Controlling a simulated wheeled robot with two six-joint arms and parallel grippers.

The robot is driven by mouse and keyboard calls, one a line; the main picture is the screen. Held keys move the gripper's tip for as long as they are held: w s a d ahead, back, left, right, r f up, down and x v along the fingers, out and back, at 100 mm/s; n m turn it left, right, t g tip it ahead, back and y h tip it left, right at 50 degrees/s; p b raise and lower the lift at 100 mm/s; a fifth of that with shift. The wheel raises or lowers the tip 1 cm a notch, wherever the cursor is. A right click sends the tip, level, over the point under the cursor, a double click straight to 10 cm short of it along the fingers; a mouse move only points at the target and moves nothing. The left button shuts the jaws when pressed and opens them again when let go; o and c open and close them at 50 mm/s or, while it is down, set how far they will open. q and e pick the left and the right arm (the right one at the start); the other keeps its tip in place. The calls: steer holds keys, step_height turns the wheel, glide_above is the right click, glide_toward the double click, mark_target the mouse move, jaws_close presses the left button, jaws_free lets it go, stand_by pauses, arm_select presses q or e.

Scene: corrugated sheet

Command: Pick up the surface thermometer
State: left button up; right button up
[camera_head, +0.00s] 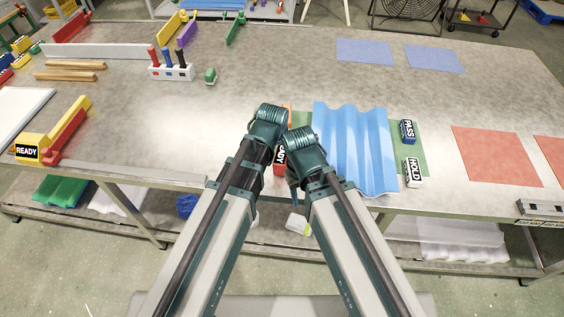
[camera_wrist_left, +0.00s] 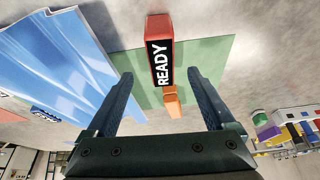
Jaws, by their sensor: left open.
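No item is plainly marked as the surface thermometer. A red block labelled READY with a smaller orange piece (camera_wrist_left: 160,50) lies on a green mat (camera_wrist_left: 205,52), and I cannot tell for sure whether it is the thermometer. In the left wrist view it is between the fingers of my left gripper (camera_wrist_left: 159,76), which is open and empty. In the head view the red block (camera_head: 279,160) is partly hidden behind my wrists. My right arm's wrist (camera_head: 305,147) is just to the right of my left one, and its jaw state is hidden.
A blue corrugated sheet (camera_head: 350,150) lies right of my wrists, with PASS (camera_head: 408,131) and HOLD (camera_head: 413,172) blocks beside it. A yellow READY item (camera_head: 35,148) is at the left. A rack of colored tools (camera_head: 171,73) stands at the back. Bare table lies left of my arms.

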mark_target(282, 155)
arm_select(q)
steer(key=b+x, duration=0.3)
steer(key=x, duration=0.2)
steer(key=shift+f+b, duration=0.15)
steer(key=shift+b, duration=0.2)
steer(key=b+x, duration=0.4)
steer(key=x, duration=0.1)
steer(key=shift+b, duration=0.4)
steer(key=shift+f, duration=0.25)
steer(key=shift+c, duration=0.3)
jaws_close()
